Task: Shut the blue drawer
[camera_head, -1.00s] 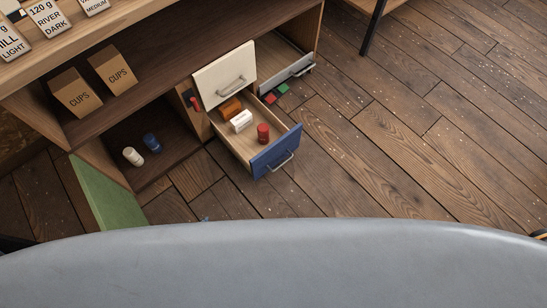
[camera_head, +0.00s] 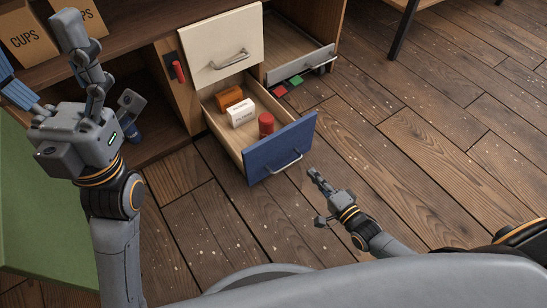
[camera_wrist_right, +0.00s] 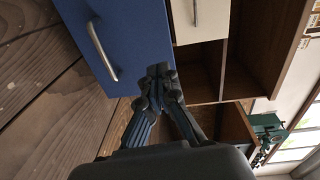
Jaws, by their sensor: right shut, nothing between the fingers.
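The blue drawer (camera_head: 262,160) is pulled out of the wooden cabinet, below a shut cream drawer (camera_head: 225,46). Its front has a metal handle (camera_head: 286,163). Inside lie an orange box (camera_head: 229,98), a white box (camera_head: 241,113) and a red can (camera_head: 266,124). My right gripper (camera_head: 317,177) is shut and empty, just right of the handle and apart from the drawer front. In the right wrist view, the blue front (camera_wrist_right: 135,35) fills the upper left beside the shut fingertips (camera_wrist_right: 160,72).
A grey drawer (camera_head: 300,67) stands open at the cabinet's right, with a red block (camera_head: 280,91) and a green block (camera_head: 295,81) near it. A red-handled thing (camera_head: 179,71) hangs on the cabinet. A green panel (camera_head: 40,215) lies left. The wooden floor at right is clear.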

